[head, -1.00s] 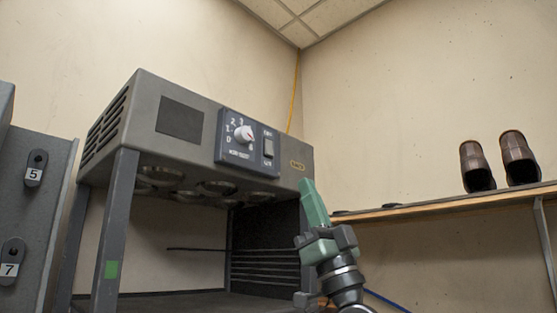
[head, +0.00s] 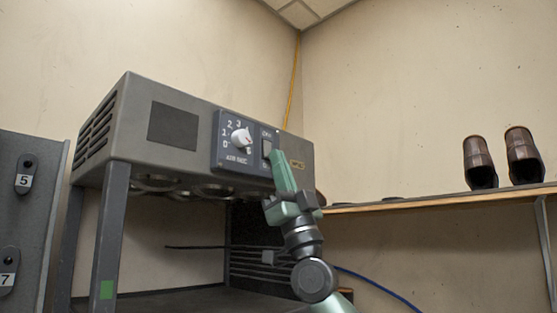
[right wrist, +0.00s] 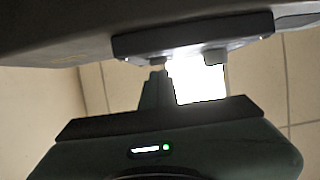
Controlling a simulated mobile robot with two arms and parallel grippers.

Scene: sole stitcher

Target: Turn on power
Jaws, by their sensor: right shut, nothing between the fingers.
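A grey machine (head: 172,127) stands on legs, with a dark control panel (head: 222,155) on its front. The panel bears a white dial (head: 241,138) marked with numbers and, to its right, a rocker switch (head: 266,148). My right gripper (head: 276,157) is shut and empty. Its green fingers point up, with the tips at the switch and covering its lower part. In the right wrist view the panel (right wrist: 195,40) is seen edge-on, just beyond the fingertips (right wrist: 156,78). I cannot tell whether the tips touch the switch, or its position. My left gripper is out of view.
A wooden shelf (head: 420,201) on the right wall holds a pair of brown shoes (head: 481,162). A grey metal panel (head: 30,220) with hooks tagged 5 and 7 stands at the left. A blue cable (head: 375,283) runs behind my arm.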

